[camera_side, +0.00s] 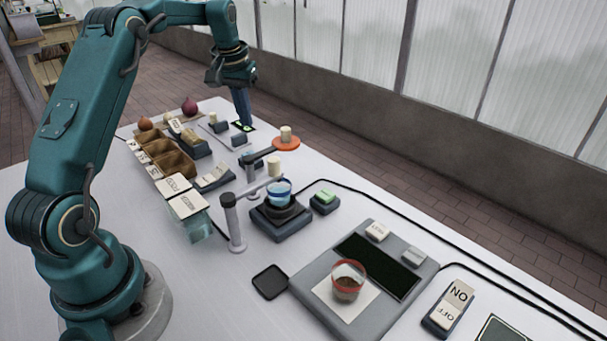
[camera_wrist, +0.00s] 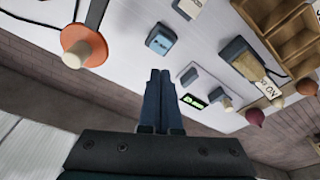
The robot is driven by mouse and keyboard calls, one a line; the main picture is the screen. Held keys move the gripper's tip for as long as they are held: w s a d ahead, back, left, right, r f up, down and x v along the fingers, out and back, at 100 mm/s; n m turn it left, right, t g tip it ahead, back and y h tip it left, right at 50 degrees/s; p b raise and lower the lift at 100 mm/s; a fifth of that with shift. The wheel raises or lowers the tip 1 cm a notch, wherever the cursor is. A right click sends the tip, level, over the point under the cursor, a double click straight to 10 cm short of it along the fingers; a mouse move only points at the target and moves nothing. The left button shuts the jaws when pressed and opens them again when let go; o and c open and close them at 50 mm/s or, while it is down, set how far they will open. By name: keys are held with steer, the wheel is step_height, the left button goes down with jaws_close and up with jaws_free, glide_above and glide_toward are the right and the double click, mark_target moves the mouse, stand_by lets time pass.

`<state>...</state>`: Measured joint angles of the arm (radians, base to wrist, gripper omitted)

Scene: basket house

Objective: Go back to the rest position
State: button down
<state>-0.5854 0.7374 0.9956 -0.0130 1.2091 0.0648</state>
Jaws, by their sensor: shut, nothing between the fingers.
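My gripper (camera_side: 241,106) is at the far end of the white table, reaching down toward a small device with a lit green display (camera_side: 243,126). In the wrist view my gripper (camera_wrist: 160,75) shows its two dark blue fingers pressed together with nothing between them. The green display (camera_wrist: 193,101) lies just to the right of the fingers there. I cannot tell how high the fingertips are above the table.
An orange disc (camera_side: 286,143) with a pale cylinder stands near my gripper. A brown compartment box (camera_side: 175,163), a blue-rimmed cup (camera_side: 279,192) on a dark base, a scale (camera_side: 310,284) with a red-rimmed cup (camera_side: 347,281) and an ON/OFF switch (camera_side: 451,304) are on the table.

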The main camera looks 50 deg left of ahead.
steer(key=s+d+r+m+t, duration=0.2)
steer(key=d+r, duration=0.4)
steer(key=d, duration=0.1)
steer(key=s+d+r+m+t, duration=0.1)
steer(key=s+d+r+m, duration=0.15)
steer(key=d+r, duration=0.5)
steer(key=s+d+f, duration=0.2)
steer(key=s+f, duration=0.1)
steer(key=s, duration=0.2)
steer(key=s+d+f+m, duration=0.1)
steer(key=s+d+f, duration=0.2)
steer(key=s, duration=0.2)
steer(key=s+d+f+h, duration=0.1)
steer(key=s+d+f, duration=0.1)
steer(key=s, duration=0.4)
steer(key=shift+d+f+t, duration=0.3)
steer(key=shift+d+f, duration=0.1)
steer(key=shift+d, duration=0.3)
